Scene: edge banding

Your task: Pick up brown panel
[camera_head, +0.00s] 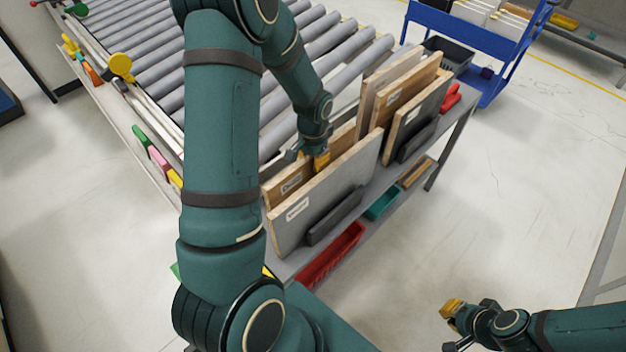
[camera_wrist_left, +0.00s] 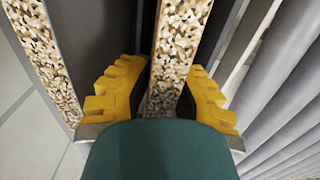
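The brown panel (camera_head: 284,187) stands upright on edge behind a grey panel (camera_head: 325,200) in the near part of the rack. My left gripper (camera_head: 319,162) is at its top edge, pointing down. The panel's lower part is hidden by the grey panel. My right gripper (camera_head: 452,312) is away at the lower right, over the floor; its opening is too small to judge.
Several more panels (camera_head: 400,92) stand upright farther along the rack. A roller conveyor (camera_head: 330,50) runs behind, and a blue cart (camera_head: 470,45) stands at the back right.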

